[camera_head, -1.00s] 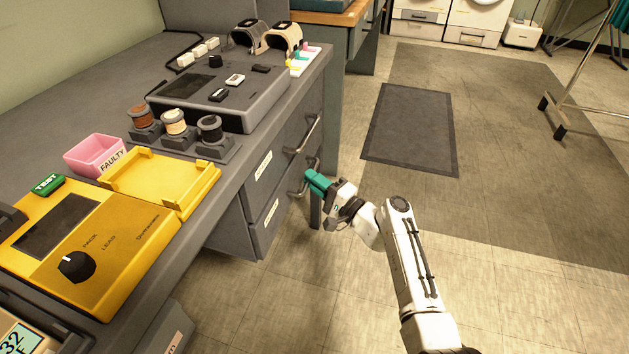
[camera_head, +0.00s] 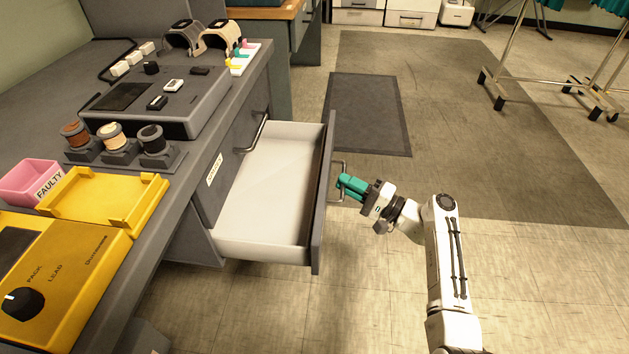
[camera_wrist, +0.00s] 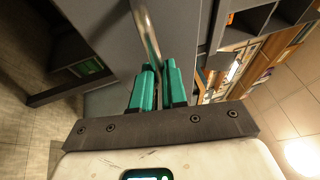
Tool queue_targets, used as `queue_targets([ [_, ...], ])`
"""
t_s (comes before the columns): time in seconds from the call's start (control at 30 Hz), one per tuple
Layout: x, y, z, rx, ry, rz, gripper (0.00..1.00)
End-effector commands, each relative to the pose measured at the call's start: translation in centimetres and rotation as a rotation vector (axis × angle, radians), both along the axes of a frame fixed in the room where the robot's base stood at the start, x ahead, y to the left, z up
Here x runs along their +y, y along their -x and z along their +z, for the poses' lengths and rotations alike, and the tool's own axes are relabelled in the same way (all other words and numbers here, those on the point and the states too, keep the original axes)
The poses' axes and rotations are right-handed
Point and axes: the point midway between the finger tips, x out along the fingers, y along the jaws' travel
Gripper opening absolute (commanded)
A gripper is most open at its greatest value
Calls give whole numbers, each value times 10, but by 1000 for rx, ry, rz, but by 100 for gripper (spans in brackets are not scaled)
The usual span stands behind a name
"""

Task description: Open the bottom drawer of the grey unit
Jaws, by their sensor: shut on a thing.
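The grey unit (camera_head: 207,205) stands under the bench at the left of the head view. Its bottom drawer (camera_head: 265,190) is pulled well out, and its white inside looks empty. The drawer's grey front (camera_head: 322,205) carries a metal bar handle (camera_head: 338,166). My gripper (camera_head: 347,186) has teal fingers and is shut on this handle, to the right of the drawer front. In the wrist view the handle (camera_wrist: 146,35) runs up from between the teal fingers (camera_wrist: 155,85). The upper drawer, with its own handle (camera_head: 256,132), is shut above the open one.
The bench top holds a yellow tester (camera_head: 60,265), a yellow tray (camera_head: 105,200), a pink bin (camera_head: 30,182), several spools and a grey console (camera_head: 155,100). A dark mat (camera_head: 365,110) lies on the floor. A clothes rail (camera_head: 510,50) stands far right.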

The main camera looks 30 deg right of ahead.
Motion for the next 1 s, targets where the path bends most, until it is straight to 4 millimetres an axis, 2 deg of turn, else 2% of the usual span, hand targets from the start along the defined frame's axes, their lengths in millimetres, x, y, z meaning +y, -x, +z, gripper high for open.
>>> queue_targets([
  [0.1,-23,17,-3,3,-1,-3,0],
  [0.3,-46,34,-2,3,-1,-1,0],
  [0.5,-53,40,-2,4,-1,2,0],
  [0.83,-53,40,-3,5,0,2,0],
  [0.87,-53,40,-3,5,0,2,15],
  [1.0,-54,40,-2,3,0,2,29],
])
